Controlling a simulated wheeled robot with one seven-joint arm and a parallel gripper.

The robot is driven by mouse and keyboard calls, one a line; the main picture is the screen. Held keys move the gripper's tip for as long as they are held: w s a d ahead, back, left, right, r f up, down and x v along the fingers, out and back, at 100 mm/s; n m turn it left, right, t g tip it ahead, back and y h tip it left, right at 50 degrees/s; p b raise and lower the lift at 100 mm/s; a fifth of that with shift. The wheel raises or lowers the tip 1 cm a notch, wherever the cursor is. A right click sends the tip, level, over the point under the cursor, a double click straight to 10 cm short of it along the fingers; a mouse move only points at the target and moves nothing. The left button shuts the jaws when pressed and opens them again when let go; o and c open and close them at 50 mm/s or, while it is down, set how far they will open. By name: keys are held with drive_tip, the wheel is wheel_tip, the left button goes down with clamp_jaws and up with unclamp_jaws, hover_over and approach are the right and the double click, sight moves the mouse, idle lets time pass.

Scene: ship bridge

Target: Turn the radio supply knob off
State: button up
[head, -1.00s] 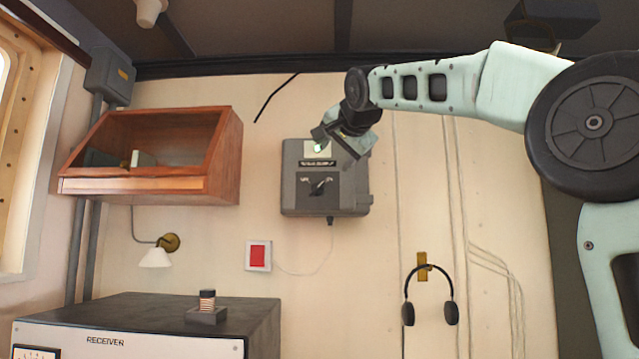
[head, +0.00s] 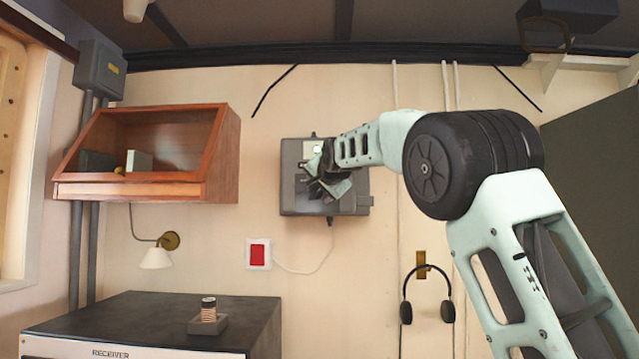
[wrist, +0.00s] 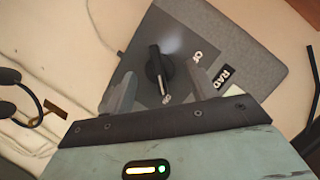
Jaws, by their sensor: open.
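The grey radio supply box (head: 350,203) is fixed to the wall. In the head view my gripper (head: 314,184) is in front of it and hides the knob. In the wrist view the black knob (wrist: 158,70) sits on the box's dark front plate (wrist: 185,40), with partly readable white lettering beside it. A label starting "RAD" (wrist: 224,76) is on the box. My gripper also shows in the wrist view (wrist: 160,88); its two grey fingers are open, one on each side of the knob. Whether they touch it, I cannot tell.
Headphones (head: 447,312) hang on the wall at lower right. A wooden cabinet (head: 130,190) and a small lamp (head: 156,258) are at left. A red-centred wall plate (head: 258,254) is below the box. The receiver (head: 120,310) stands at lower left.

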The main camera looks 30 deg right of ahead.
drive_tip(key=shift+w, duration=0.15)
drive_tip(key=c, duration=1)
